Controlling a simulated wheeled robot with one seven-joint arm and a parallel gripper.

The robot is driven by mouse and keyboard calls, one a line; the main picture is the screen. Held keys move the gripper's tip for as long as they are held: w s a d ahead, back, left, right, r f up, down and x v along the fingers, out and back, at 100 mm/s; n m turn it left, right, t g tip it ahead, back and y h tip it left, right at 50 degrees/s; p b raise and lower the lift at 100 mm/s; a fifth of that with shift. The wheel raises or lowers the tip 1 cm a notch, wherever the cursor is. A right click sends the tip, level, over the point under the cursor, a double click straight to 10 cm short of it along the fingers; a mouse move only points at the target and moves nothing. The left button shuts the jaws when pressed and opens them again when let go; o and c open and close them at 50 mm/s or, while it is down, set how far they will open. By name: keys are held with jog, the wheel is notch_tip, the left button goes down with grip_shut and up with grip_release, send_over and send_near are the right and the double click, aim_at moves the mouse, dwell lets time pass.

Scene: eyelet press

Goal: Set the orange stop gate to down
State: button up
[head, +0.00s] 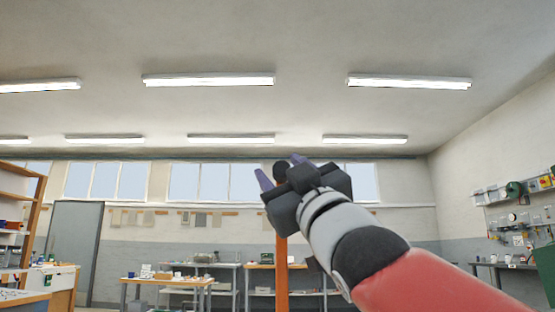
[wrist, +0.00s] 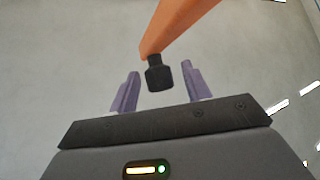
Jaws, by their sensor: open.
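The orange stop gate (head: 282,275) stands as an upright bar in the head view, with a black knob (head: 281,169) at its top end. In the wrist view the orange bar (wrist: 172,25) comes in from the top, and its black knob (wrist: 159,75) lies between my two purple fingers. My gripper (head: 280,168) is open around the knob, with a gap visible on both sides in the wrist view (wrist: 160,72). I cannot tell whether a finger touches it. The gate's lower end and pivot are out of view.
Workbenches (head: 165,281) with small items stand along the back. A wooden shelf (head: 20,215) is at the left, and a wall rack with tools (head: 515,190) is at the right. The space around the knob looks clear.

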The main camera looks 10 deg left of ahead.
jog(key=shift+p+x, duration=0.3)
jog(key=shift+x, duration=0.95)
grip_shut()
